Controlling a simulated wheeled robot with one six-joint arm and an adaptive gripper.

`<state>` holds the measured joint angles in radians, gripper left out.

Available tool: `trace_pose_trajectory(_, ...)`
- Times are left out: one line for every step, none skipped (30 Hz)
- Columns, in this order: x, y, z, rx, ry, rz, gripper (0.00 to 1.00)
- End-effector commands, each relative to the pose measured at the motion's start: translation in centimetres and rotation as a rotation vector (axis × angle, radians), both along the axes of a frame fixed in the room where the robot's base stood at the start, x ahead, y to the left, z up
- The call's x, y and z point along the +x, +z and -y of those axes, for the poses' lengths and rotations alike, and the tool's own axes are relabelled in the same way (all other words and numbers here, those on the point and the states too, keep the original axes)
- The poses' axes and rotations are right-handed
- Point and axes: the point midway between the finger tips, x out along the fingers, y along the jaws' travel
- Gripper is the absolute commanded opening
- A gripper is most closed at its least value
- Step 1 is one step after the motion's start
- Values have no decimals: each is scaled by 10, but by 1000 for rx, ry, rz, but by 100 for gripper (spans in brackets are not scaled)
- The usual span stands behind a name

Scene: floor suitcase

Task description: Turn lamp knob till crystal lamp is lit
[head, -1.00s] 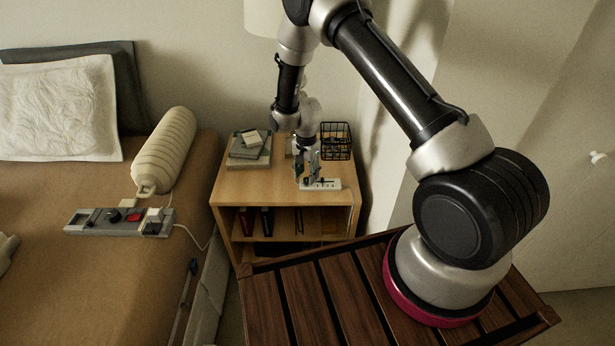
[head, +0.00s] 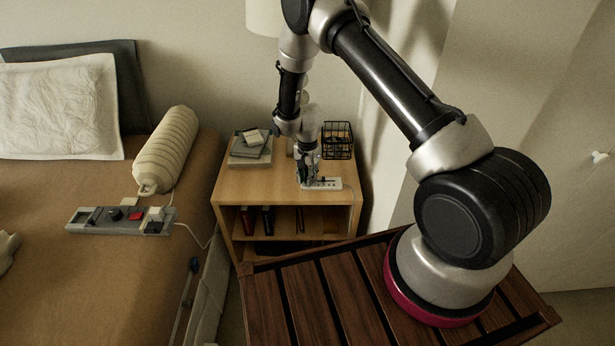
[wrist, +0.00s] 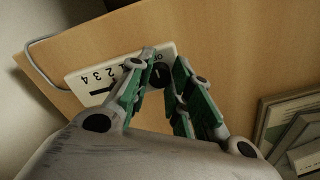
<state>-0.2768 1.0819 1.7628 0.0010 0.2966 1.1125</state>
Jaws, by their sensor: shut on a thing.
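A white control box (head: 322,183) lies at the front of the wooden nightstand's top. In the wrist view the box (wrist: 90,78) shows the numbers 1 to 4, a dark slot and a round black knob (wrist: 160,74) at one end. My gripper (head: 308,179) points down at the box. In the wrist view my gripper's green-lined fingertips (wrist: 165,70) are shut on the knob, partly hiding it. A pale lampshade (head: 264,18) stands behind my arm at the top, cut off by the frame; it looks unlit. I cannot tell whether it is the crystal lamp.
The nightstand (head: 232,186) also carries stacked books (head: 250,150) and a black wire basket (head: 338,138). A slatted wooden surface (head: 320,300) is in front.

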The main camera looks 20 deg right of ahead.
Motion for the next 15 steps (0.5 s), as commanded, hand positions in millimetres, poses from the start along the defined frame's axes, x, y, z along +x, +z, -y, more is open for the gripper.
trace_pose_trajectory(0,0,0,1,9,1,0)
trace_pose_trajectory(0,0,0,1,18,1,0)
trace_pose_trajectory(0,0,0,1,32,1,0)
trace_pose_trajectory(0,0,0,1,44,1,0)
trace_pose_trajectory(0,0,0,0,59,0,0)
trace_pose_trajectory(0,0,0,0,79,0,0)
trace_pose_trajectory(0,0,0,0,98,0,0)
trace_pose_trajectory(0,0,0,0,117,0,0)
trace_pose_trajectory(0,0,0,0,146,0,0)
trace_pose_trajectory(0,0,0,0,170,0,0)
trace_pose_trajectory(0,0,0,0,195,0,0)
trace_pose_trajectory(0,0,0,0,229,0,0)
trace_pose_trajectory(0,0,0,0,256,0,0)
trace_pose_trajectory(0,0,0,0,283,0,0)
trace_pose_trajectory(0,0,0,0,321,0,0)
